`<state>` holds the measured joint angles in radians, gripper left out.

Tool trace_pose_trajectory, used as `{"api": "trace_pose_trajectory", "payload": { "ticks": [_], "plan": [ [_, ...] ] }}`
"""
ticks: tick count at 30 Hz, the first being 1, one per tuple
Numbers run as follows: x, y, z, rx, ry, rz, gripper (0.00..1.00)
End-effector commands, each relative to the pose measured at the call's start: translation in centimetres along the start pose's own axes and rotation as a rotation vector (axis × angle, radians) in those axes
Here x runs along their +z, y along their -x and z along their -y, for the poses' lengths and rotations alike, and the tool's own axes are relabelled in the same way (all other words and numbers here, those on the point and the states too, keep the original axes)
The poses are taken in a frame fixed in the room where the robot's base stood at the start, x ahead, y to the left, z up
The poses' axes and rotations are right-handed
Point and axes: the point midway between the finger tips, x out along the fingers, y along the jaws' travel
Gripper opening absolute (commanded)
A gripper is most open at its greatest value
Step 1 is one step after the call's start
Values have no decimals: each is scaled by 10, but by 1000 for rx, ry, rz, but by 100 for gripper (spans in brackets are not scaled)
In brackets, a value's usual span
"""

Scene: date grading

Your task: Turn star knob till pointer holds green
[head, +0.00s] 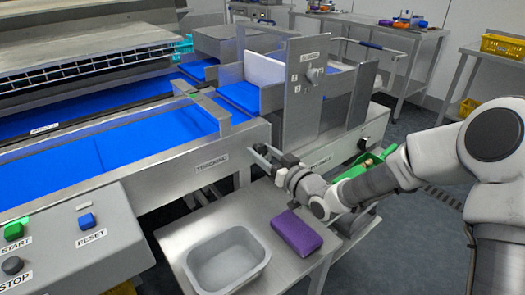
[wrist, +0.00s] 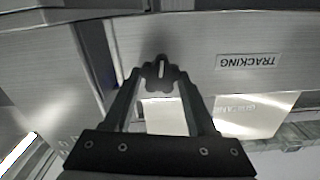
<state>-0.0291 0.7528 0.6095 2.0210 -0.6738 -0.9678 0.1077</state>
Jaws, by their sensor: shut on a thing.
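The dark star knob (wrist: 159,76) sits between my fingertips in the wrist view, on the side of a metal frame. A short pale line marks its face, standing about upright in that view. My gripper (wrist: 158,84) is shut on the knob, one finger on each side. In the head view my gripper (head: 262,153) reaches to the conveyor's side rail, and I cannot make out the knob there. A TRACKING label (wrist: 248,61) is right of the knob in the wrist view; it also shows in the head view (head: 212,160). I cannot make out a pointer or green zone.
Below my gripper, a steel side table (head: 188,240) carries a grey tub (head: 228,262) and a purple block (head: 297,232). An upright metal plate (head: 304,100) rises behind the gripper. A green tray (head: 352,171) lies behind my arm. A control box (head: 75,250) is at left.

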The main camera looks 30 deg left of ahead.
Motion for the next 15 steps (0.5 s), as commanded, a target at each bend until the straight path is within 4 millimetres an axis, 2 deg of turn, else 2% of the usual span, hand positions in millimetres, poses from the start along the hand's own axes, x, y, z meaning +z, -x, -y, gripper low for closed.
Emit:
{"api": "trace_pose_trajectory", "payload": {
  "ticks": [10,11,15],
  "plan": [
    [1,0,0,1,-22,2,1],
    [1,0,0,1,-21,2,62],
    [1,0,0,0,-21,2,87]
  ]
}}
